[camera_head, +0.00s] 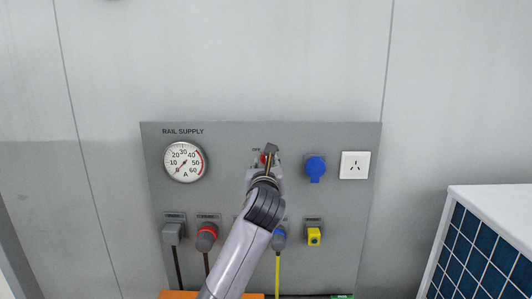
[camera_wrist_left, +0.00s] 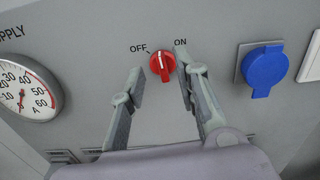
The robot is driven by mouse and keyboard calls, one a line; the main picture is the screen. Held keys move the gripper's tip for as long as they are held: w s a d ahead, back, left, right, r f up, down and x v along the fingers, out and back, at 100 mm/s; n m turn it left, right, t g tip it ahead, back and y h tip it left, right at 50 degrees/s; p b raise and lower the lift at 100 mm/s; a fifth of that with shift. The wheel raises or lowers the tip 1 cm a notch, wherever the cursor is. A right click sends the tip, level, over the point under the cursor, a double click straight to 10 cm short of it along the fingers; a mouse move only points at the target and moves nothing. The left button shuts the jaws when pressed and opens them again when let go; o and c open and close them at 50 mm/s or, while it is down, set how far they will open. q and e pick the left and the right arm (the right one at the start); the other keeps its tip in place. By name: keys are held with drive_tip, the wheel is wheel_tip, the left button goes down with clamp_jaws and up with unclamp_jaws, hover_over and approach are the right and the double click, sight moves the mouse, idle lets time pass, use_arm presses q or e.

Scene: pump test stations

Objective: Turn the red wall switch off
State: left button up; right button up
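The red switch (camera_wrist_left: 162,67) is a round knob with a raised ridge on the grey panel, with OFF printed at its upper left and ON at its upper right. Its ridge stands roughly upright in the left wrist view; I cannot tell which label it is set to. My left gripper (camera_wrist_left: 164,76) is open, one finger on each side of the knob. Gaps show beside the knob, and I cannot tell if a finger touches it. In the head view my left gripper (camera_head: 269,158) covers most of the switch (camera_head: 262,159). My right gripper is not in view.
The panel (camera_head: 225,140) carries a dial gauge (camera_head: 185,162) at left, a blue capped socket (camera_head: 315,168) and a white outlet (camera_head: 354,165) at right. Plugs with hanging cables line its lower part. A blue-gridded white box (camera_head: 490,245) stands at lower right.

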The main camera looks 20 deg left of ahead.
use_arm(q)
drive_tip(key=shift+p+x, duration=0.45)
drive_tip(key=shift+x, duration=1.7)
clamp_jaws()
